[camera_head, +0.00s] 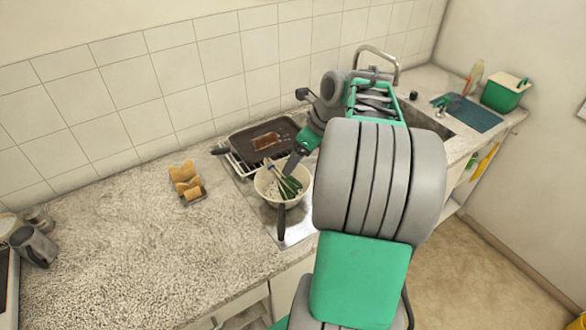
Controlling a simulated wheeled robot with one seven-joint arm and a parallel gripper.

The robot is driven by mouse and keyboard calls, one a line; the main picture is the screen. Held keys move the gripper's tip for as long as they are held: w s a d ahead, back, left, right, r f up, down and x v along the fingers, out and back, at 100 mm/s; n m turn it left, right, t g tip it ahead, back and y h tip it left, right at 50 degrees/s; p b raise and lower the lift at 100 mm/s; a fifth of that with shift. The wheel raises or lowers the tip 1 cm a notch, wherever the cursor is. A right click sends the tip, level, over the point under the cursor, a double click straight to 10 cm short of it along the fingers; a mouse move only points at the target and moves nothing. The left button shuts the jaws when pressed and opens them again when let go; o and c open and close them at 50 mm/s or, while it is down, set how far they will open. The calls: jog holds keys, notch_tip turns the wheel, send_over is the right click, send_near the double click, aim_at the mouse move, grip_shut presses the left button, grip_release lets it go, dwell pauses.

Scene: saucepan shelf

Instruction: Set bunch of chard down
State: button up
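A bunch of chard (291,187), dark green with pale stems, shows over the inside of a cream pan (264,184) with a dark handle. I cannot tell whether the chard rests in the pan or hangs just above it. My gripper (289,169) is at the pan's back right, pointing down, with a dark finger close to the chard's stems. Its fingers are small and overlap here, so whether they grip the chard is unclear. My arm covers the area to the right of the pan.
A dark roasting tray (262,140) on a white rack stands behind the pan. Bread-like slices (185,180) sit left on the speckled counter (130,235), with wide bare room around them. A grey mug (34,247) is far left. A green tub (504,92) stands far right beyond the sink.

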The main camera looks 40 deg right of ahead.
jog(key=s+a+r+n, duration=0.1)
jog(key=a+r+n, duration=0.1)
jog(key=a+n, duration=0.5)
jog(key=a+r+n, duration=0.3)
jog(key=a+n, duration=0.3)
jog(key=a, duration=0.1)
jog(key=s+a+f+n+h, duration=0.1)
jog(key=s+a+f+n, duration=0.2)
jog(key=s+a+n, duration=0.5)
jog(key=a+n, duration=0.2)
jog(key=n, duration=0.8)
jog(key=shift+s+n+h, duration=0.2)
jog(key=shift+n+h, duration=0.1)
jog(key=shift+h, duration=0.1)
